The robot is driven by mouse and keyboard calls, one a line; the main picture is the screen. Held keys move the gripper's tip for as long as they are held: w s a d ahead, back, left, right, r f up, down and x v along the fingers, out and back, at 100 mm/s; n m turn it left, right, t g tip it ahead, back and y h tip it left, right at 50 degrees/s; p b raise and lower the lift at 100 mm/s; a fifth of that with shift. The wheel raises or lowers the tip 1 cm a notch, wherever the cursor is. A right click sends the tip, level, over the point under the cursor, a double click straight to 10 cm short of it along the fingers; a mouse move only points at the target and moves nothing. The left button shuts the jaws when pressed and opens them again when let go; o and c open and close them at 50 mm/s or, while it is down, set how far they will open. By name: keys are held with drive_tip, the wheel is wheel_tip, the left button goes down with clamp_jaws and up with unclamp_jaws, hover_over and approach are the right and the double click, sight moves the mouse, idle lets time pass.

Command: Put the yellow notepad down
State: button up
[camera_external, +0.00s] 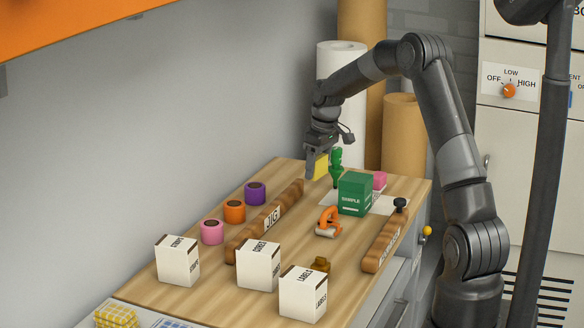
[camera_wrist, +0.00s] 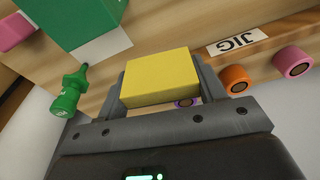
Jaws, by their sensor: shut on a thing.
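The yellow notepad (camera_wrist: 160,75) is a small yellow block held between the two fingers of my gripper (camera_wrist: 160,90) in the wrist view. In the external view my gripper (camera_external: 316,165) points down near the back end of the wooden table (camera_external: 290,169), with the notepad (camera_external: 321,167) showing at its right side. The notepad appears to be above the tabletop; the gap below it is hard to judge. It is close to the green bottle (camera_external: 336,170) and the far end of the JIG bar (camera_external: 270,218).
A green SAMPLE box (camera_external: 355,194) and pink block (camera_external: 380,180) stand right of the bottle. Purple (camera_external: 255,193), orange (camera_external: 234,211) and pink (camera_external: 212,232) rolls line the left. White label boxes (camera_external: 257,265), an orange tape dispenser (camera_external: 328,222) and another wooden bar (camera_external: 385,240) stand nearer.

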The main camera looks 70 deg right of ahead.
drive_tip(key=s+a+n, duration=0.2)
drive_tip(key=s+a, duration=1.3)
drive_tip(key=s, duration=0.1)
hover_over(308, 255)
drive_tip(key=f, duration=0.7)
drive_tip(key=shift+s+d, duration=0.1)
drive_tip(key=shift+s, duration=0.15)
drive_tip(key=shift+f, duration=1.95)
drive_tip(key=o, duration=1)
drive_tip(key=shift+f, duration=0.15)
